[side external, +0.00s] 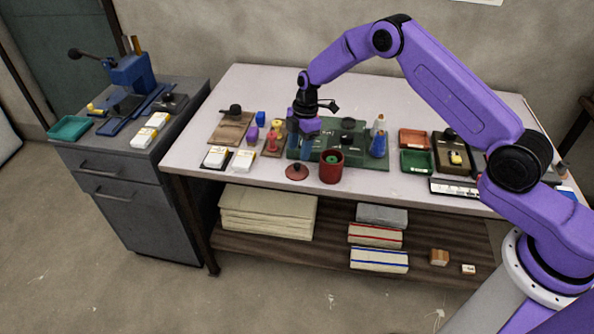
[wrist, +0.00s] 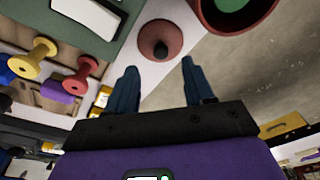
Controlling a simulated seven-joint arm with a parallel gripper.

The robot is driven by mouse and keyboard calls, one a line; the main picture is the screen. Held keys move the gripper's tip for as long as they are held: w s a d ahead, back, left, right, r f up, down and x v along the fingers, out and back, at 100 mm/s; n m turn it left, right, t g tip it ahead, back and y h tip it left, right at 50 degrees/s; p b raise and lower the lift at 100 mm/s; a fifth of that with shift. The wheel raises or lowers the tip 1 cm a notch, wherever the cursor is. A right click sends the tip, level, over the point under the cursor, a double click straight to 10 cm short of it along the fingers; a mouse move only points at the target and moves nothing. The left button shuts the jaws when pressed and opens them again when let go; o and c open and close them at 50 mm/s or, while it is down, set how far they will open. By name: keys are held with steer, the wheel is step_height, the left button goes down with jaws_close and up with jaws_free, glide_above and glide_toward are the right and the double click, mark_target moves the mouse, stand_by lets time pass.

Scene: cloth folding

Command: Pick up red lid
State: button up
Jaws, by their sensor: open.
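The red lid (side external: 297,171) is a small flat disc with a dark knob, lying on the white table near its front edge. It also shows in the wrist view (wrist: 160,41), with the knob facing up, beyond and between my fingertips. A red round pot (side external: 331,166) with something green inside stands just right of the lid; part of it shows in the wrist view (wrist: 235,12). My gripper (side external: 306,147) is above the table, behind the lid in the side view. Its two blue fingers (wrist: 160,78) are apart, with nothing between them.
Colored spools (side external: 271,140) stand left of my gripper. Red and green trays (side external: 414,160) are to the right. The table's front edge is close to the lid.

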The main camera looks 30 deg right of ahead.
mark_target(297, 164)
steer(key=shift+a+f, duration=0.15)
steer(key=shift+f, duration=1.2)
steer(key=shift+a+f, duration=0.15)
steer(key=shift+f, duration=1.15)
jaws_close()
